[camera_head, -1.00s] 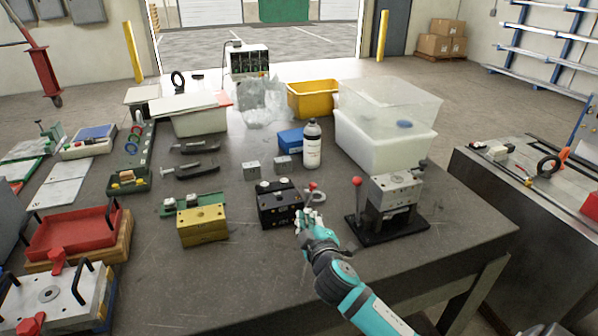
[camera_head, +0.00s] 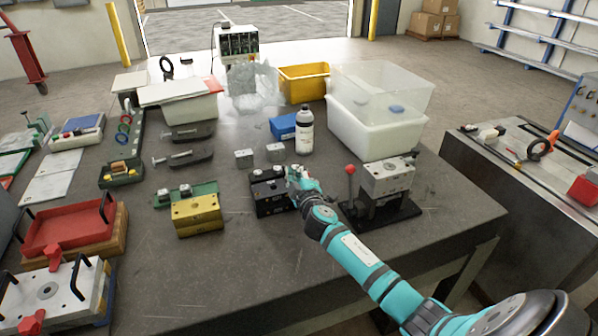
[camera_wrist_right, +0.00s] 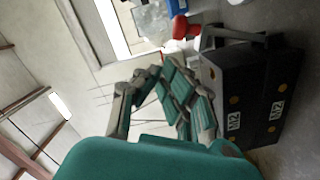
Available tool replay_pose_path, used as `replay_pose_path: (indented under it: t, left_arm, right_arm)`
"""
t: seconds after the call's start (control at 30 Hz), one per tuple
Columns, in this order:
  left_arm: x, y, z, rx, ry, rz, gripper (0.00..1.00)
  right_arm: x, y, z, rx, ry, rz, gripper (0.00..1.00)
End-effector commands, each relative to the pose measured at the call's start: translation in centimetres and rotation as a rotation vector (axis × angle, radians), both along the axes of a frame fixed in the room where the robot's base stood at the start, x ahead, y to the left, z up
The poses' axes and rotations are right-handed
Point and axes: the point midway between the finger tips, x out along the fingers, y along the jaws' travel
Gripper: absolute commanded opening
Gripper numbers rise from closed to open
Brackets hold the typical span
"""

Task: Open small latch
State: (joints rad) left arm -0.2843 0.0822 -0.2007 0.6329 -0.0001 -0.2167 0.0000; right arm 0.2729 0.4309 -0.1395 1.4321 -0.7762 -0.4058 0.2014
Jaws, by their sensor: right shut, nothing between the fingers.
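A black mould base (camera_head: 268,196) with light round parts on top stands on the grey workbench. In the right wrist view the black base (camera_wrist_right: 250,92) fills the right side. A grey metal latch bar (camera_wrist_right: 232,36) lies along its top edge, with a red knob (camera_wrist_right: 181,27) by its end. My right gripper (camera_head: 293,174) is at the right end of the black base and hides the knob in the head view. In the wrist view the gripper (camera_wrist_right: 160,78) is shut and empty, beside the base; whether it touches the latch cannot be told. My left gripper is out of view.
A yellow block (camera_head: 197,216) stands left of the base. A grey clamp fixture with a red-knobbed lever (camera_head: 388,180) stands close to the right of my arm. A white bottle (camera_head: 304,135) and two small metal blocks are behind. The bench front is clear.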

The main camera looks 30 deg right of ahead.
Motion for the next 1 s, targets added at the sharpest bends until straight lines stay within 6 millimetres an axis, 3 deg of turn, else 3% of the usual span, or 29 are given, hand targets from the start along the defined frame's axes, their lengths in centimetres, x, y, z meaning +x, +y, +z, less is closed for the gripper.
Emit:
replay_pose_path:
  t: [0.4, 1.0]
  left_arm:
    - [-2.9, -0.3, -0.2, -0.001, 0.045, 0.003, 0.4]
    - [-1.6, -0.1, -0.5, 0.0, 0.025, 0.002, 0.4]
  right_arm:
    - [-0.1, -1.1, -0.6, -0.001, -0.001, 0.0, 0.0]
    - [-0.7, -3.5, -0.9, 0.208, -0.052, -0.001, 0.0]
